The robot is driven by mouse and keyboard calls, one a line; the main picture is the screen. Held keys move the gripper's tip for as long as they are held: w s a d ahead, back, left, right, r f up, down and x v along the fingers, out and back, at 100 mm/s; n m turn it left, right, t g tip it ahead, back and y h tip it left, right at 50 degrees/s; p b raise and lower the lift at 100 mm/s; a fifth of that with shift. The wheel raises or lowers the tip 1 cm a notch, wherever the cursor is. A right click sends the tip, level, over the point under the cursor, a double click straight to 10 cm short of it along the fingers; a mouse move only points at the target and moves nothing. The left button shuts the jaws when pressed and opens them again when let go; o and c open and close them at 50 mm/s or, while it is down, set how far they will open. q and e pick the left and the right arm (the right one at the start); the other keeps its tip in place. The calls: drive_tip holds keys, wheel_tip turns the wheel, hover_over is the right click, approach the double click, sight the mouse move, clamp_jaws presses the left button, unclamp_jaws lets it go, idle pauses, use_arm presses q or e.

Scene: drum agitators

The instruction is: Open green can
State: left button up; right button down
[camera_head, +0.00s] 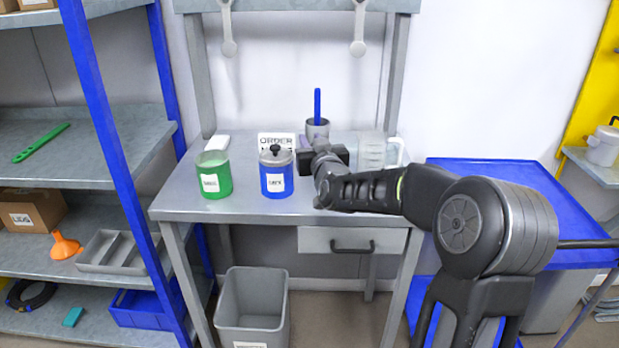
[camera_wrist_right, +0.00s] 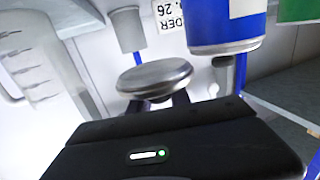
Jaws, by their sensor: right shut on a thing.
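The green can (camera_head: 216,180) with a white label stands on the left of the grey workbench (camera_head: 190,206). No knobbed lid shows on its top, which looks pale and open. Part of it shows in the right wrist view (camera_wrist_right: 298,10). My right gripper (camera_head: 308,160) is to the right of the blue can, well away from the green can. In the right wrist view it is shut on a round grey metal lid (camera_wrist_right: 155,76), below the disc, where the grip is partly hidden. My left gripper is out of view.
A blue can (camera_head: 277,180) with a black-knobbed lid stands between the green can and my right gripper. A pen cup (camera_head: 317,127), an order sign (camera_head: 270,140) and a clear measuring jug (camera_head: 371,152) stand behind. A grey bin (camera_head: 251,312) is below the bench.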

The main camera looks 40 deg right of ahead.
hover_over(311, 188)
wheel_tip(311, 188, down, 6)
drive_tip(key=shift+r, duration=0.15)
drive_tip(key=shift+f, duration=2.25)
drive_tip(key=shift+f, duration=0.15)
drive_tip(key=c, duration=1.2)
unclamp_jaws()
